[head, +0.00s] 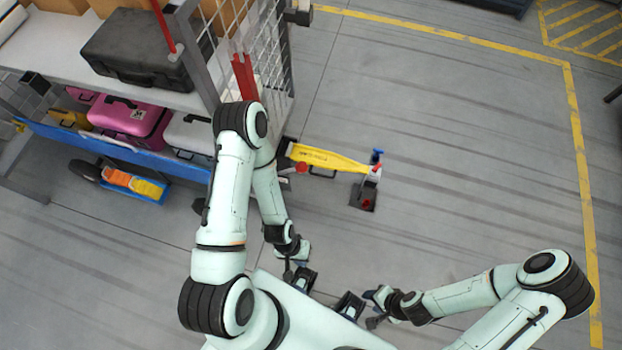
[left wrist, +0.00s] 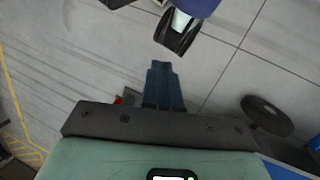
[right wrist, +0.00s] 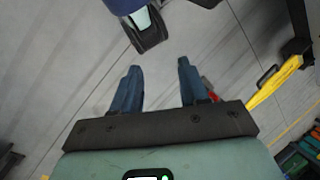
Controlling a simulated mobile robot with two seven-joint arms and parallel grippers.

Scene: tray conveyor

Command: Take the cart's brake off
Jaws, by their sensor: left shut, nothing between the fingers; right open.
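The cart appears to be the wire-sided shelf unit (head: 255,50) at the left, loaded with cases; I cannot tell for sure which part is its brake. A yellow bar (head: 330,158) with lettering sticks out low from its right side, with red and blue parts (head: 376,157) at its end. A dark plate (head: 362,197) with a red piece lies on the floor below that end. A red knob (head: 301,168) shows beside the bar. My left gripper (head: 288,274) is shut and empty, its fingers together in the left wrist view (left wrist: 162,75). My right gripper (head: 374,316) is open and empty, fingers apart in the right wrist view (right wrist: 158,75).
A black case (head: 135,48) is on the upper shelf; a pink case (head: 128,116) is on the lower one. An orange and yellow item in a blue holder (head: 132,183) is near the floor. Yellow lines (head: 577,130) mark the floor. The floor right of the bar is clear.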

